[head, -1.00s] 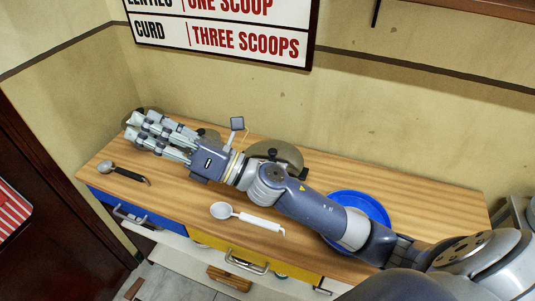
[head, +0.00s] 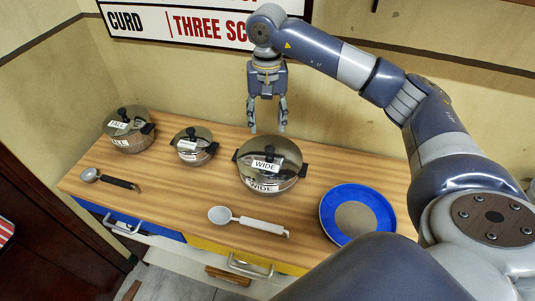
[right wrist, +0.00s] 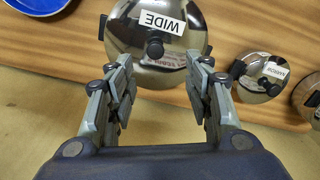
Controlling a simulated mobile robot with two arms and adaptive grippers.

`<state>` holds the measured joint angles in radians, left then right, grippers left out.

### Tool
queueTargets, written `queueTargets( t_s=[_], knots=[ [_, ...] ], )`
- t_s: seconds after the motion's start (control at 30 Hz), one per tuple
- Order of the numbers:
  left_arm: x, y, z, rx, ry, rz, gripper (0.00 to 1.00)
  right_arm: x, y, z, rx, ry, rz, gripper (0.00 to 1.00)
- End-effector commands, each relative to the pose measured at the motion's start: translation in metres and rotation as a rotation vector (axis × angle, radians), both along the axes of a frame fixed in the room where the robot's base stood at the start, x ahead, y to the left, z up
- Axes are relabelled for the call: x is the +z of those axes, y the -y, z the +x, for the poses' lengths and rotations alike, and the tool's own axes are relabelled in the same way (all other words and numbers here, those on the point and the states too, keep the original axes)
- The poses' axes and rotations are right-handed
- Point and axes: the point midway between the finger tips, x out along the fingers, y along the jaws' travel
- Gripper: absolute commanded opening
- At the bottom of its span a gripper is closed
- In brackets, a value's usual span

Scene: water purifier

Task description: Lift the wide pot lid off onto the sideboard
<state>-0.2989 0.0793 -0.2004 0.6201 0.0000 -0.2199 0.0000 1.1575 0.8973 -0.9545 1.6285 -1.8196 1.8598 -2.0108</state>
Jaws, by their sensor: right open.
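The wide pot (head: 268,184) stands on the wooden sideboard (head: 185,195), with its shiny lid (head: 281,155) on it. The lid carries a WIDE label and a dark knob (head: 269,151). In the right wrist view the lid (right wrist: 185,22) and its knob (right wrist: 155,47) lie beyond the fingertips. My right gripper (head: 267,128) is open and empty, pointing down above the back edge of the sideboard, behind and above the pot. It also shows in the right wrist view (right wrist: 160,70). My left gripper is not in view.
A tall pot (head: 128,139) and a smaller pot (head: 196,154), both lidded, stand to the left. A blue plate (head: 328,212) lies to the right. Two ladles, one dark-handled (head: 118,182) and one white-handled (head: 262,225), lie in front. The wall is close behind.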

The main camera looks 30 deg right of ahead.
Motion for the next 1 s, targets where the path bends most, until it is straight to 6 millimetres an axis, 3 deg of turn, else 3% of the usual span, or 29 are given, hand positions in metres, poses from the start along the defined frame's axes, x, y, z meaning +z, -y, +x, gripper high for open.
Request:
queueTargets(
  t_s=[0.2,0.47,0.7,1.0],
  knots=[
    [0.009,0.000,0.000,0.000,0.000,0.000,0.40,-0.035,0.001,-0.002,0.001,-0.007,-0.003,0.47],
    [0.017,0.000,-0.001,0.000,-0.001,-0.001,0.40,-0.056,0.003,-0.002,-0.001,-0.007,-0.001,0.47],
    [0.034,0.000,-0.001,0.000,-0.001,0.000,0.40,-0.091,0.008,-0.002,0.001,-0.007,0.000,0.47],
    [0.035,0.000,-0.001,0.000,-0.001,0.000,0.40,-0.103,0.008,-0.001,0.001,-0.003,-0.001,0.47]
  ],
)
